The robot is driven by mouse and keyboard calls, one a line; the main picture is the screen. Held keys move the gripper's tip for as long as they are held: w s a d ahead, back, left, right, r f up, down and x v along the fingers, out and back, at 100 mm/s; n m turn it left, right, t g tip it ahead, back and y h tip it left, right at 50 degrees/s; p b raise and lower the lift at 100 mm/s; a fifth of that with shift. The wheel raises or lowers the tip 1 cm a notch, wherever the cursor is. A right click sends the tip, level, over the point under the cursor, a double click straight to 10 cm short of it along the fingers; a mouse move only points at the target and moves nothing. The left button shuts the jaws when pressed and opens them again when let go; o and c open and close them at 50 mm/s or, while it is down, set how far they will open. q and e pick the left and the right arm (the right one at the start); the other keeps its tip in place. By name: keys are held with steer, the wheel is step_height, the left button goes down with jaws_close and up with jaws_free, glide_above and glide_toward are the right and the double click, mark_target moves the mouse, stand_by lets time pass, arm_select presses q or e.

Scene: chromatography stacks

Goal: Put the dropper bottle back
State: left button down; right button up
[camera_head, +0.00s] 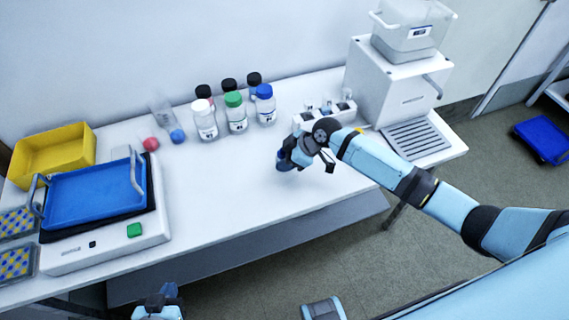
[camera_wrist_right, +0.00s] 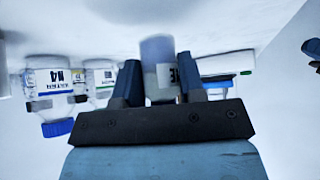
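In the head view my right gripper (camera_head: 288,160) is low over the table, in front of the capped bottles. In the right wrist view, which is upside down, its fingers (camera_wrist_right: 158,88) close on both sides of a pale, translucent dropper bottle (camera_wrist_right: 158,52) with a printed label. Its cap end is hidden behind the gripper. In the head view the hand hides most of this bottle. A white rack (camera_head: 310,121) with small white-topped pieces stands just behind the right gripper. My left gripper (camera_head: 160,303) is at the bottom edge, before the table; its fingers are unclear.
Capped bottles, including green-capped (camera_head: 236,114) and blue-capped (camera_head: 265,105) ones, stand behind. A red-ended and a blue-ended piece (camera_head: 177,136) lie left of them. A scale (camera_head: 103,250) with a blue tray (camera_head: 93,195) is left; a white machine (camera_head: 395,88) is right. The front middle is clear.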

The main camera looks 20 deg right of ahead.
steer(key=shift+f, duration=1.25)
steer(key=shift+f, duration=0.2)
steer(key=o, duration=0.5)
steer(key=shift+o, duration=0.2)
steer(key=shift+r, duration=0.1)
